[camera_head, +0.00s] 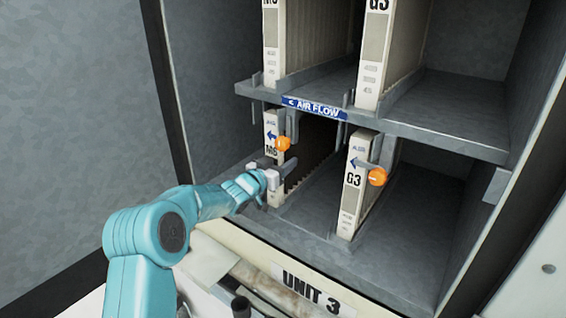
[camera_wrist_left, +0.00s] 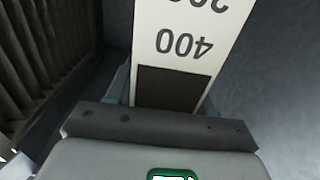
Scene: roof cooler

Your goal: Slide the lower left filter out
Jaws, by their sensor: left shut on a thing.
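The lower left filter (camera_head: 272,128), a pale panel marked M5 with a blue arrow, stands upright in the lower left slot of the cabinet. My left gripper (camera_head: 275,176) is shut on the front edge of this filter, below the M5 mark. In the left wrist view the filter's pale edge (camera_wrist_left: 190,42), with an upside-down 400 and a dark patch, runs down between the fingers. The fingertips are largely hidden there. An orange knob (camera_head: 283,143) sits beside the filter's upper front. My right gripper is not in view.
A second filter (camera_head: 352,185), marked G3, stands to the right with another orange knob (camera_head: 377,177). Above is a shelf (camera_head: 440,133) with an AIR FLOW label (camera_head: 314,107) and two upper filters. The cabinet's front sill (camera_head: 340,262) runs below.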

